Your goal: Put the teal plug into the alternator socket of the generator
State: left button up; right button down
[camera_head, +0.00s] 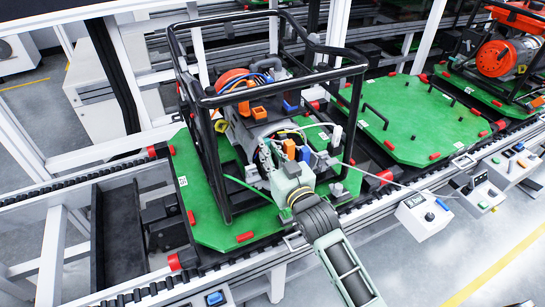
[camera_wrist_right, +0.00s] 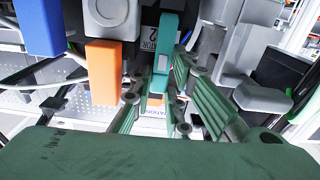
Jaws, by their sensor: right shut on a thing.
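The generator stands in a black tube frame (camera_head: 188,110) on a green pallet (camera_head: 217,236) in the head view. My right gripper (camera_head: 268,151) reaches into the frame from the front, at the generator's connector side. In the right wrist view the gripper (camera_wrist_right: 162,88) is shut on the teal plug (camera_wrist_right: 164,45), which stands upright between the fingers, in front of a label partly reading "ATOR 2". An orange plug (camera_wrist_right: 103,66) and a blue plug (camera_wrist_right: 43,27) are left of it. I cannot make out the alternator socket or whether the plug touches it. My left gripper is not in view.
The frame's tubes and several cables surround my right gripper. A white control box (camera_head: 424,213) stands at the conveyor's front edge. A green pallet (camera_head: 420,118) lies to the right, and another unit with an orange reel (camera_head: 497,58) stands further right.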

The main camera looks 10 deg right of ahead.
jog(key=shift+f+b, duration=1.05)
jog(key=shift+f, duration=0.7)
